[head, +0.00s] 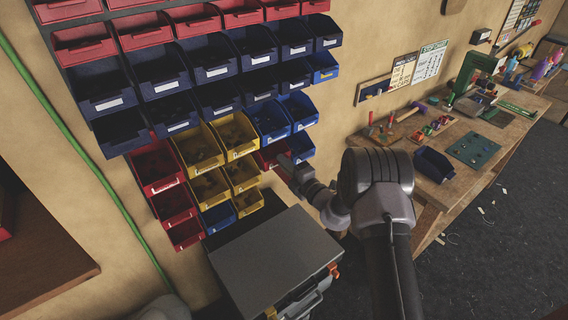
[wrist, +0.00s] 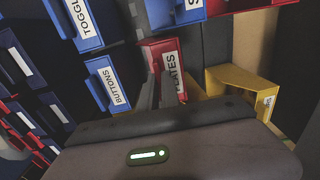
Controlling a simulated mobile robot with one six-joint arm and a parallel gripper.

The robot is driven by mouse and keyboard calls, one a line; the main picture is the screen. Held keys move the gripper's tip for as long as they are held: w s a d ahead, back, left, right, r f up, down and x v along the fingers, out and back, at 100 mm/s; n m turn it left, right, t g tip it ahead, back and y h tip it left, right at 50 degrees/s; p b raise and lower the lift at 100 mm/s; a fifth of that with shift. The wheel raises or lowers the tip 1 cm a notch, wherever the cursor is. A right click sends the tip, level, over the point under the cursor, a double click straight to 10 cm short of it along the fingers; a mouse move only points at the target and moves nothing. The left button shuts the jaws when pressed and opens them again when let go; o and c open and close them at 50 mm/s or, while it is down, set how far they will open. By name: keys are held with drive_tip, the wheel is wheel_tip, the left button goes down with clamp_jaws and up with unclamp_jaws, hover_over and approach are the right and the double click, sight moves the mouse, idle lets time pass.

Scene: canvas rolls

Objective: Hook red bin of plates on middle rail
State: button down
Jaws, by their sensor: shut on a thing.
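The red bin (head: 268,154) is at the lower right of the wall of bins in the head view. In the wrist view the red bin (wrist: 176,57) shows its white "PLATES" label. My gripper (head: 287,165) is at the bin's front. Its two fingers (wrist: 158,92) are shut on the bin's front edge beside the label. The bin sits in the gap between yellow bins on its left and a small blue bin (head: 301,147) on its right. The rail behind it is hidden, so I cannot tell whether the bin is hooked on.
A blue "BUTTONS" bin (wrist: 107,84) and a yellow bin (wrist: 243,88) flank the red bin closely. A blue bin (head: 270,121) is just above it. A grey-topped cabinet (head: 275,258) stands below. A cluttered workbench (head: 480,130) is to the right.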

wheel_tip(320, 180, down, 3)
drive_tip(key=shift+r+b, duration=0.15)
drive_tip(key=shift+b, duration=0.8)
drive_tip(key=c, duration=1.5)
unclamp_jaws()
